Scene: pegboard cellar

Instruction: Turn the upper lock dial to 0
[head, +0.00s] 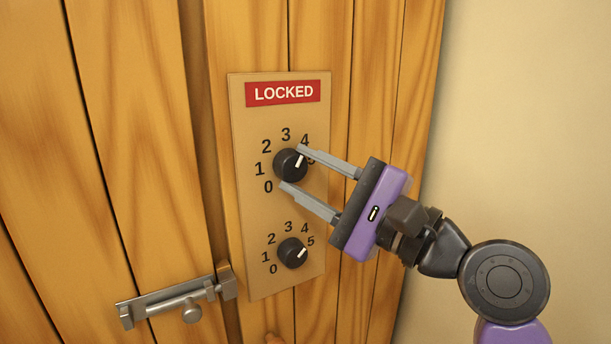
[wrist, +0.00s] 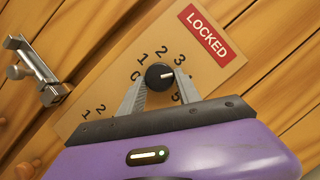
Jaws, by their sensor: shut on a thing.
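The upper lock dial (head: 289,165) is a round black knob with a white mark, on a tan plate (head: 254,215) with numbers 0 to 5. Its mark points up and right, near 4, though a finger partly covers the numbers there. The dial also shows in the wrist view (wrist: 158,77). My gripper (head: 291,167) reaches in from the right, its two grey fingers on opposite sides of the upper dial, shut on it. The wrist view shows the fingers (wrist: 160,82) flanking the knob. A red LOCKED sign (head: 283,93) sits above the dial.
A smaller lower dial (head: 292,254) sits below on the same plate, its mark pointing near 5. A metal slide bolt (head: 175,302) is at the lower left on the wooden plank door (head: 130,150). A plain beige wall (head: 520,120) lies to the right.

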